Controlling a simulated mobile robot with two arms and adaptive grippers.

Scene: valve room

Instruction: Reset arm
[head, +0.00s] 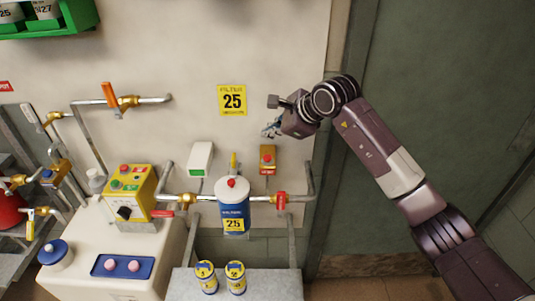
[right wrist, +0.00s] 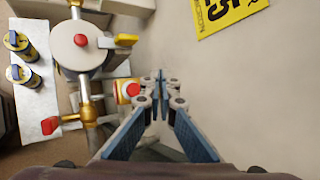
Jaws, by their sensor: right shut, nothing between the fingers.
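My right gripper (head: 271,129) is raised in front of the wall, just right of and a little below the yellow "25" sign (head: 232,100). My right arm (head: 385,160) reaches in from the lower right, bent at the elbow. My left gripper is in neither view.
Below the gripper are a blue and white filter housing (head: 233,208), a red-handled valve (head: 281,201) and an orange box with a red button (head: 268,158). Two yellow canisters (head: 206,278) stand on a grey bench (head: 268,282). A yellow control box (head: 130,192) is left. The door area (head: 440,90) at right is clear.

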